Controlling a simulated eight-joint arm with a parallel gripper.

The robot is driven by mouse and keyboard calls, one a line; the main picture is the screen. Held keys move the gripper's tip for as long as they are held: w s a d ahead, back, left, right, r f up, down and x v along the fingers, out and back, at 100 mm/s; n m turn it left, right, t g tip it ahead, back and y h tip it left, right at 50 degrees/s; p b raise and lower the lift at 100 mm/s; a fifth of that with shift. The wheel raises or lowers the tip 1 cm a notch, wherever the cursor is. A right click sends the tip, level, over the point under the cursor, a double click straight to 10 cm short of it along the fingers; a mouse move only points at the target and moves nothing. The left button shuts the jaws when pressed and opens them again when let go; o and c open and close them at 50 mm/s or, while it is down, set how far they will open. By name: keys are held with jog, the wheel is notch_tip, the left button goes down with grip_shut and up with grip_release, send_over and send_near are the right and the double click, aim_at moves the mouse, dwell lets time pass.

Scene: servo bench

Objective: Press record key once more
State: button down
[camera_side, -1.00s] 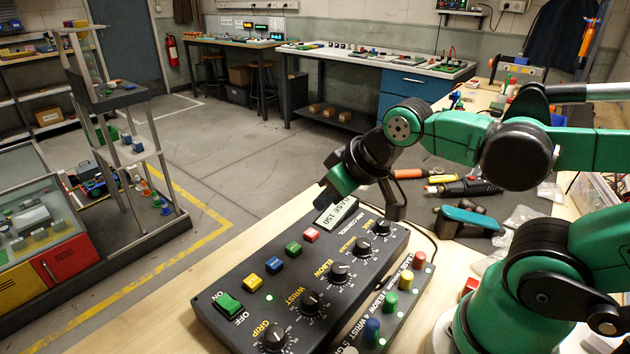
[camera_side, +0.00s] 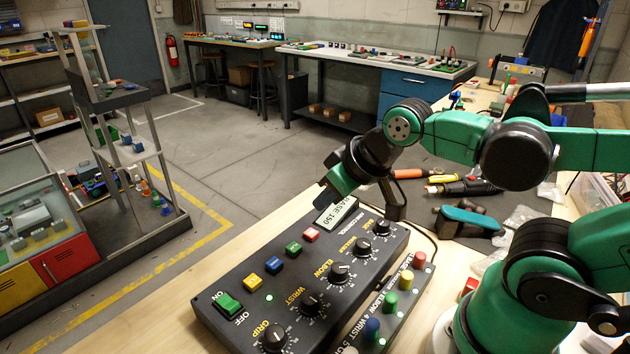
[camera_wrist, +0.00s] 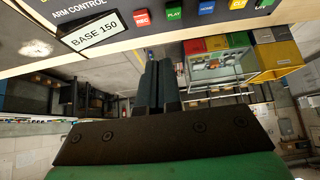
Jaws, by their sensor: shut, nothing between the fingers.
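The record key (camera_side: 311,235) is a small red square button near the display end of the black control box (camera_side: 235,275). In the wrist view the record key (camera_wrist: 142,17) reads REC and looks unobstructed. My gripper (camera_side: 325,199) is shut and empty, beyond the box's far edge near the display, and apart from the record key. In the wrist view my gripper's (camera_wrist: 152,60) dark fingers lie side by side, just below the box edge in the picture. The display (camera_side: 337,212) reads BASE 150. I cannot tell the fingertips' exact height.
Green (camera_side: 293,248), blue (camera_side: 273,265) and yellow (camera_side: 253,281) keys run in line with the red one. Several knobs stand along the box's right side. A green ON/OFF rocker (camera_side: 228,304) is at the near end. A green lamp (camera_side: 269,298) is lit. Tools lie behind on the bench.

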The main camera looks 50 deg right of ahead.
aim_at(315, 235)
jog(key=w+m, duration=0.1)
jog(key=m, duration=0.1)
jog(key=w+d+r+m+t, duration=0.1)
jog(key=m, duration=0.2)
jog(key=w+d+r+m+t+y, duration=0.1)
jog(key=m, duration=0.2)
jog(key=shift+w, duration=0.4)
jog(key=shift+f, duration=4.4)
jog(key=shift+r, duration=2.5)
